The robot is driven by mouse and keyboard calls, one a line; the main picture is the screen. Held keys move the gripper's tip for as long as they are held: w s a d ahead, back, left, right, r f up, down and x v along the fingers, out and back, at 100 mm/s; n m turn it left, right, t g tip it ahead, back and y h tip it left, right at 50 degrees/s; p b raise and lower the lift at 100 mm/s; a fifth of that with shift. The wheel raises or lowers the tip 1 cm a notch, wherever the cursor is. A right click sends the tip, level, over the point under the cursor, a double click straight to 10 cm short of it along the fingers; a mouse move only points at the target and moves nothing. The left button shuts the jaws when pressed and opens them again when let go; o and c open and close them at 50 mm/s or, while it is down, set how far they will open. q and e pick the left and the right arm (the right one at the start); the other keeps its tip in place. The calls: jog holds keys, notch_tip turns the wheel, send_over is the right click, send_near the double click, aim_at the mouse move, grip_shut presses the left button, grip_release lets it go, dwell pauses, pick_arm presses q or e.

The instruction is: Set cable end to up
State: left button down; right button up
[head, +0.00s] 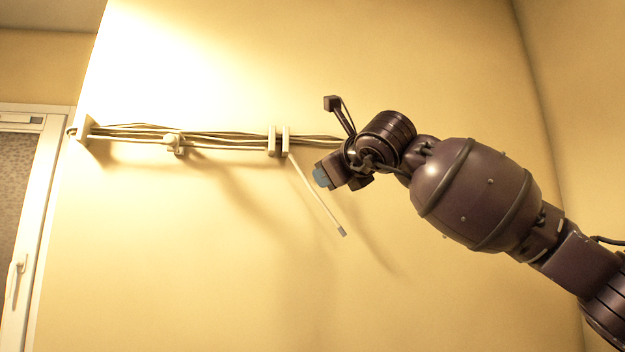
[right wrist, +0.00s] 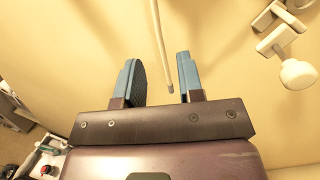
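The loose cable end (head: 318,198) is a thin pale rod with a grey tip. In the head view it slants down and to the right from the bundle on the wall. My right gripper (head: 321,178) is beside it, on its right, with blue fingertips. In the right wrist view the gripper (right wrist: 158,80) is open. There the cable end (right wrist: 159,45) reaches down between the two blue fingers, nearer the right one, with its tip close to the palm bar. I cannot tell whether it lies at the same depth as the fingers. My left gripper is not in view.
A bundle of cables (head: 220,136) runs along the wall through pale clips (head: 279,141) and a bracket with a round knob (head: 174,141). The knob also shows in the right wrist view (right wrist: 298,74). A door (head: 30,220) stands at the left. The wall below is clear.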

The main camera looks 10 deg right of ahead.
aim_at(309, 181)
jog(key=p+x, duration=0.2)
jog(key=x, duration=0.4)
jog(key=shift+w+a+r, duration=0.1)
jog(key=shift+w+a, duration=0.05)
jog(key=shift+w, duration=0.15)
jog(key=shift+x, duration=0.8)
grip_shut()
